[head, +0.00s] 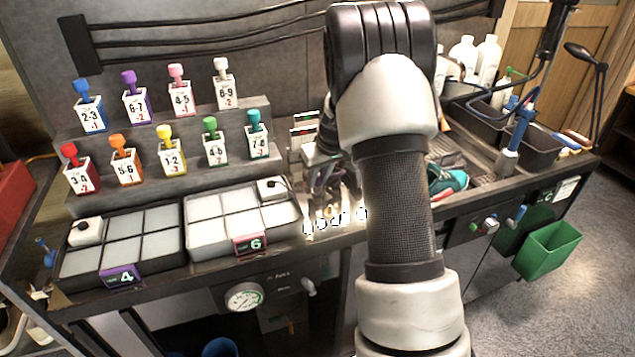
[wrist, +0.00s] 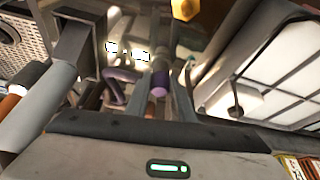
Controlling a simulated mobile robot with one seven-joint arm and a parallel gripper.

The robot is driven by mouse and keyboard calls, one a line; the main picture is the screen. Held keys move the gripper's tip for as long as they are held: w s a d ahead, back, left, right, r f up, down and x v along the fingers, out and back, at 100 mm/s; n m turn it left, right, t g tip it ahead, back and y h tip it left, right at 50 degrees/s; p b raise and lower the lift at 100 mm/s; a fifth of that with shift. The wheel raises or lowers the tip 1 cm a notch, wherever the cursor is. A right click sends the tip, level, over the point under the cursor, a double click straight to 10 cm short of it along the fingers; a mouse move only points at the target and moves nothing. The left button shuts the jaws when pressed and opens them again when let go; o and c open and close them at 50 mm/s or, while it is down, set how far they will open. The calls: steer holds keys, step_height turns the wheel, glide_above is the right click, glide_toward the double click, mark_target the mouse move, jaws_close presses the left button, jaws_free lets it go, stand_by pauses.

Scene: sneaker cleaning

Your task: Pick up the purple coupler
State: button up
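The purple coupler shows in the wrist view as a short purple band (wrist: 160,84) on a grey-brown stem, with a curved purple piece (wrist: 117,86) to its left. Whether the two are one part I cannot tell. In the head view my gripper (head: 325,178) points down at the lit bench spot right of the trays, partly behind my arm. A small dark purple patch shows there, too unclear to separate from the fingers.
Two compartment trays, one marked 4 (head: 119,279) and one marked 6 (head: 215,245), lie left of my gripper. Numbered bottles with coloured tops stand on steps behind them. A teal shoe (head: 447,180) and black bins (head: 530,137) are to the right.

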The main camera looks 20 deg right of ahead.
steer(key=c, duration=0.4)
steer(key=shift+c, duration=0.2)
